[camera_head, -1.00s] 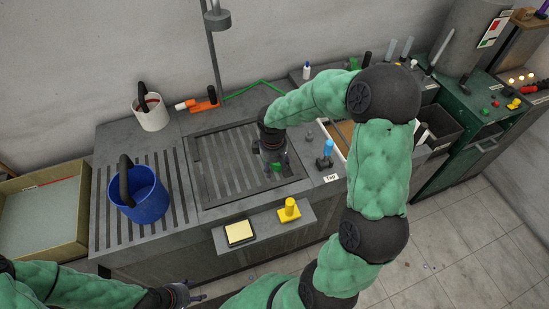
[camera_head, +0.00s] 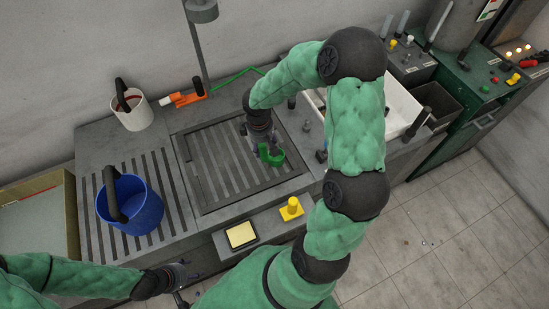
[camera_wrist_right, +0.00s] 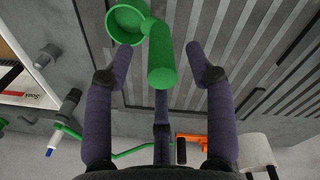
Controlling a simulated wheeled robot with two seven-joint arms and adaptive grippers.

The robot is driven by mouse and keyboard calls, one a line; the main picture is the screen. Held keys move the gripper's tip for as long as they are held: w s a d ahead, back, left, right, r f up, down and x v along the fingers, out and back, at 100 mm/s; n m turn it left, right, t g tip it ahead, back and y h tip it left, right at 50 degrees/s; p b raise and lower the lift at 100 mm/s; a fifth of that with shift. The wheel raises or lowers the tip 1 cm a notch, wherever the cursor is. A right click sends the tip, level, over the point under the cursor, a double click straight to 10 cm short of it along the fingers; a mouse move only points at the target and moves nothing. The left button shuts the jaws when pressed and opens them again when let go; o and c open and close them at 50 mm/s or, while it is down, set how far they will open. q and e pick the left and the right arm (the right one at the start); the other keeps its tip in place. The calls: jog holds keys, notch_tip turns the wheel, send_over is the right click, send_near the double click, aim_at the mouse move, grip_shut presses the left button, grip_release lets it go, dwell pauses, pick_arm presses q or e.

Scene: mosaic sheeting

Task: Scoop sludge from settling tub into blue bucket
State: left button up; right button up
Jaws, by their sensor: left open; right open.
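The blue bucket (camera_head: 140,208), with a dark handle, stands upright on the ribbed drainboard at the left. A dark framed, striped recess (camera_head: 225,170), seemingly the settling tub, is set in the counter's middle; I cannot make out any sludge. A green scoop (camera_head: 276,158) is at its right part. In the right wrist view the scoop's round cup (camera_wrist_right: 125,20) and thick handle (camera_wrist_right: 161,60) show. My right gripper (camera_wrist_right: 159,52) is open, its fingers on either side of the handle with gaps visible. My left gripper (camera_head: 188,286) is open and empty, in front of the counter.
A yellow pad (camera_head: 242,235) and yellow knob (camera_head: 291,208) sit on the front ledge. A white basin (camera_head: 402,105) is at the right, partly behind my arm. A lamp post rises at the back.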

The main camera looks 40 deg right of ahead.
aim_at(264, 153)
jog(key=shift+w+d+f+b, duration=0.1)
jog(key=shift+f+b, duration=0.2)
jog(key=shift+f, duration=1.3)
jog(key=shift+d+f+b, duration=0.1)
jog(key=shift+f+b, duration=0.15)
jog(key=shift+f, duration=1.3)
grip_shut()
